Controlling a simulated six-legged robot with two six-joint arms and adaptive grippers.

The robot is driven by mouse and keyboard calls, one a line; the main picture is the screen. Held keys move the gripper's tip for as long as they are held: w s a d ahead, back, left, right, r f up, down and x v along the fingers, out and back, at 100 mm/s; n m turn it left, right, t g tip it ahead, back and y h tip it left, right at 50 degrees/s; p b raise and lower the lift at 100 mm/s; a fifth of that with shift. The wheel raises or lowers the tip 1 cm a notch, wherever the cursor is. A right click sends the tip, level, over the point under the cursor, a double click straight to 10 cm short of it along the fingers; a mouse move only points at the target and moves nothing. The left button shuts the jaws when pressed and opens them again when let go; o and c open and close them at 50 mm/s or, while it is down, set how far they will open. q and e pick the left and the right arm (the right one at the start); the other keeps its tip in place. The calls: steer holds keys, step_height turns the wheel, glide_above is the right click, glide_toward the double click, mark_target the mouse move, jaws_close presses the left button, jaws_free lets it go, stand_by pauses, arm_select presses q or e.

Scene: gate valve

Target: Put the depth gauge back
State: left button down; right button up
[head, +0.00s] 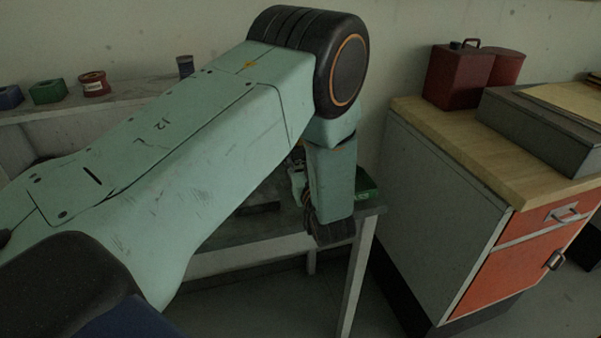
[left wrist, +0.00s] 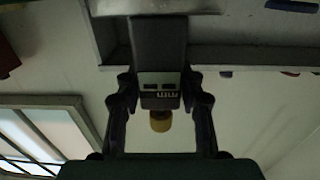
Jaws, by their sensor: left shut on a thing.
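The depth gauge (left wrist: 160,60), a dark upright body with a pale "mm" marking and a yellow knob at one end, sits between the fingers of my left gripper (left wrist: 160,92) in the left wrist view. The gripper is shut on it. In the head view my left arm comes in from the left and bends down over the grey table (head: 240,262). The arm hides most of the tabletop, and I cannot make out the gauge there. My right gripper is not in view.
A cabinet (head: 440,205) with a wooden top and orange drawers stands right of the table. On it are a dark red can (head: 457,78) and a grey case (head: 540,125). A shelf (head: 130,97) with small containers runs along the left wall. A green box (head: 367,184) is on the table.

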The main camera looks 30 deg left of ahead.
mark_target(301, 170)
arm_select(q)
steer(key=shift+s+d+f, duration=0.15)
steer(key=shift+d+f, duration=0.15)
steer(key=shift+f, duration=0.3)
steer(key=shift+s+d+f, duration=0.1)
steer(key=shift+d+f, duration=0.15)
steer(key=shift+f, duration=0.35)
steer(key=shift+w+a+f, duration=0.2)
steer(key=shift+f, duration=0.05)
steer(key=c, duration=1.1)
jaws_free()
steer(key=shift+a+f, duration=0.1)
steer(key=shift+a, duration=0.05)
steer(key=shift+o, duration=1.4)
steer(key=shift+s+d+r, duration=0.2)
steer(key=shift+d+r, duration=0.1)
steer(key=shift+w+a+f, duration=0.1)
steer(key=shift+w+f, duration=0.05)
steer(key=shift+f, duration=0.1)
steer(key=p+v, duration=0.5)
steer(key=v, duration=0.7)
steer(key=shift+r+p, duration=0.15)
steer(key=shift+p, duration=0.15)
steer(key=shift+a, duration=0.1)
